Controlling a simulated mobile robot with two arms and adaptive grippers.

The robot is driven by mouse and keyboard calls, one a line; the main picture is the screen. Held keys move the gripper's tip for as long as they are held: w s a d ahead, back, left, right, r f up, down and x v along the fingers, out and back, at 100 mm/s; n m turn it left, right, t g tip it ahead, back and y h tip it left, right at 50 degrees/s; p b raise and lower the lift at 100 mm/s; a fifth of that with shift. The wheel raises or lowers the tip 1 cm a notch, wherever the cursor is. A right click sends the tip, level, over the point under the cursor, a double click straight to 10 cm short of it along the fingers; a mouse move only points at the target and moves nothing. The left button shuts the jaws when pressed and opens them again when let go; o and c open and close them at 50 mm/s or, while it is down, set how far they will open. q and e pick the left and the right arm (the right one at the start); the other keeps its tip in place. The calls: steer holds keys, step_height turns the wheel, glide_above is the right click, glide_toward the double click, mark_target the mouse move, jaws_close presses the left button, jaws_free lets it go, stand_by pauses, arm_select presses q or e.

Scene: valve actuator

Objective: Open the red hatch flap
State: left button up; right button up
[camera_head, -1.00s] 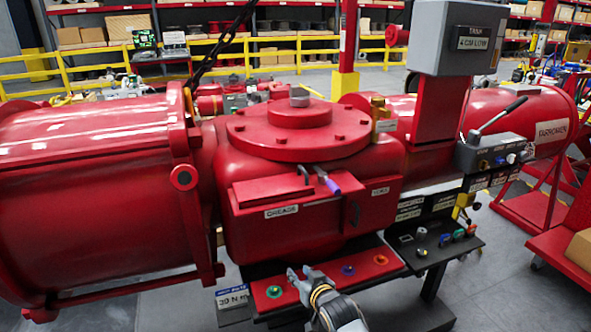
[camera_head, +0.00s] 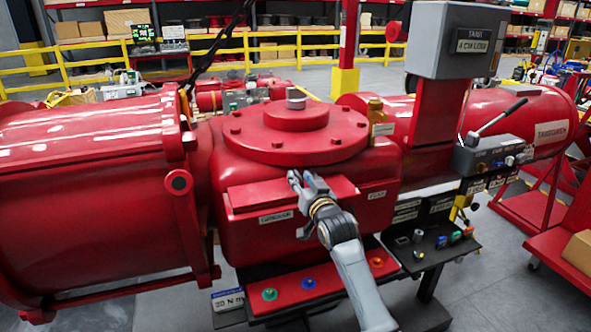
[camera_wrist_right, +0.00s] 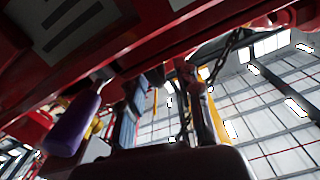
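The red box (camera_head: 250,230) on the front of the large red valve body carries a sloped red lid panel (camera_head: 254,194) and a label on its front. I cannot tell exactly which panel is the hatch flap. My right gripper (camera_head: 306,184) is in front of the box, at the height of the lid panel, and covers its middle. Whether it touches the panel, and whether its fingers are apart, is unclear. In the right wrist view, a purple tool handle (camera_wrist_right: 76,126) shows close by at left, beneath a dark red edge. My left gripper is not in view.
A red strip with coloured buttons (camera_head: 308,284) lies below the box. A dark side shelf (camera_head: 440,245) with small parts is to the right. A lever unit (camera_head: 490,150) and grey control box (camera_head: 457,40) stand further right. Large red cylinders flank the valve body.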

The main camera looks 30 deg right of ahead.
mark_target(296, 172)
steer(key=shift+p+x, duration=0.3)
steer(key=shift+x, duration=1.95)
jaws_close()
